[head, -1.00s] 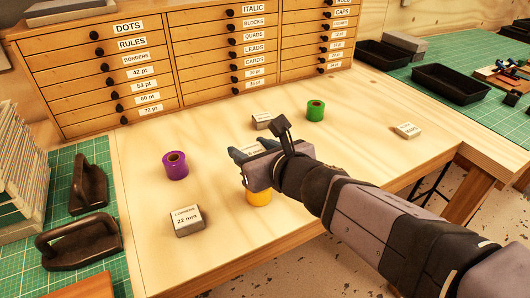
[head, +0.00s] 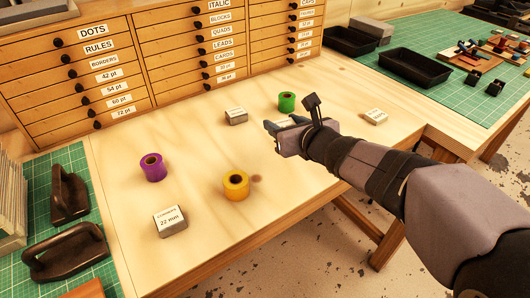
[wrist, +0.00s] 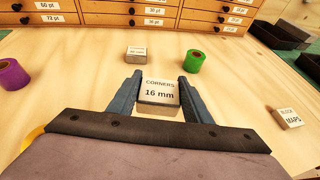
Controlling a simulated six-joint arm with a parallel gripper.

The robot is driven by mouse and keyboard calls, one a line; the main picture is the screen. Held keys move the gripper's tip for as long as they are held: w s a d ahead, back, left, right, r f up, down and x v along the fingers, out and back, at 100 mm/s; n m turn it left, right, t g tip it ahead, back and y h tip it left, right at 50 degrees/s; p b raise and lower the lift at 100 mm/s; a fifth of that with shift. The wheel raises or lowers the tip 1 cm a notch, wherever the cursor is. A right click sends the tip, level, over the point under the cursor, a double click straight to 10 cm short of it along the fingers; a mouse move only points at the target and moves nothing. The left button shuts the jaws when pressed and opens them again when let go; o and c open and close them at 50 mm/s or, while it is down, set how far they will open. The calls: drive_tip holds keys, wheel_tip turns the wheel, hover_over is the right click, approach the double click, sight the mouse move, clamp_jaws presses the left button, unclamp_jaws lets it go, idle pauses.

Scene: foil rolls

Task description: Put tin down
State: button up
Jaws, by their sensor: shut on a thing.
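My gripper (wrist: 160,92) is shut on a grey tin with a white label reading "CORNERS 16 mm" (wrist: 159,93). The tin sits upright between the two blue fingers. In the head view my gripper (head: 284,127) is over the bench, to the right of and beyond the yellow roll (head: 236,186), and its fingers mostly hide the tin. I cannot tell how high the tin is above the wood. A green roll (head: 287,102) stands beyond the gripper, and a purple roll (head: 152,167) stands to the left.
Other labelled tins sit on the bench (head: 200,235): one ahead (head: 236,116), "22 mm" (head: 170,221) front left, and one at right (head: 375,116). Drawers (head: 190,50) line the back. Black trays (head: 415,67) stand on the green mat. Bare wood lies around the rolls.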

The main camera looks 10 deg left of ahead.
sight(263, 155)
drive_tip(key=shift+w+a+r+n, duration=0.2)
drive_tip(key=shift+w+r+n, duration=0.1)
drive_tip(key=shift+w+r, duration=0.15)
drive_tip(key=s+a+r+n+g+y, duration=0.2)
drive_tip(key=a, duration=0.2)
drive_tip(key=shift+s+a+f+b, duration=0.1)
drive_tip(key=shift+f+b, duration=1)
drive_tip(key=shift+f, duration=1.35)
drive_tip(key=shift+a+f+b, duration=0.1)
drive_tip(key=shift+f+b, duration=0.95)
drive_tip(key=shift+f, duration=1.4)
drive_tip(key=shift+f+b, duration=0.2)
drive_tip(key=shift+b, duration=0.1)
drive_tip(key=o, duration=1.1)
drive_tip(key=shift+r, duration=0.15)
